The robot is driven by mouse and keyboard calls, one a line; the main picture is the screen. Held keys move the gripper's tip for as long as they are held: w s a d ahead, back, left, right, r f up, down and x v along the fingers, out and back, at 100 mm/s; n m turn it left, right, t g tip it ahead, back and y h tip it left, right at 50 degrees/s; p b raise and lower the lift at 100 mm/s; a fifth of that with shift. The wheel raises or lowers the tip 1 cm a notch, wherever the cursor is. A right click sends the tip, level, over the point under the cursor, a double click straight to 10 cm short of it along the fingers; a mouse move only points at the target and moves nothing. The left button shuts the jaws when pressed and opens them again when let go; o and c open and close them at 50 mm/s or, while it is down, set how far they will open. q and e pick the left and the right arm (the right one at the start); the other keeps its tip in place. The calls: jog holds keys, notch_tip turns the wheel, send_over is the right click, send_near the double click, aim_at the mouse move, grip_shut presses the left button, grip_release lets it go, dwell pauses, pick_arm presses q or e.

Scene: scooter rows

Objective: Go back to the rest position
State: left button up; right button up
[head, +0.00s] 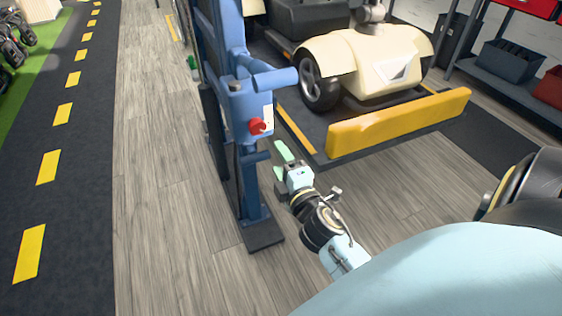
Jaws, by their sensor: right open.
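My right gripper (282,163) shows near the middle of the view, with two pale green fingers apart and nothing between them. It is close to the blue lift post (240,120), in front of its lower part in the picture; I cannot tell if they touch. My right arm comes in from the lower right. My left gripper does not show.
The blue post carries a red knob (257,126) and stands on a dark foot plate (263,233). A cream scooter (365,60) stands on a dark platform behind a yellow barrier (400,122). Shelves with bins (511,62) are at right. Wooden floor (155,200) is clear at left.

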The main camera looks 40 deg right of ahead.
dwell(0.5)
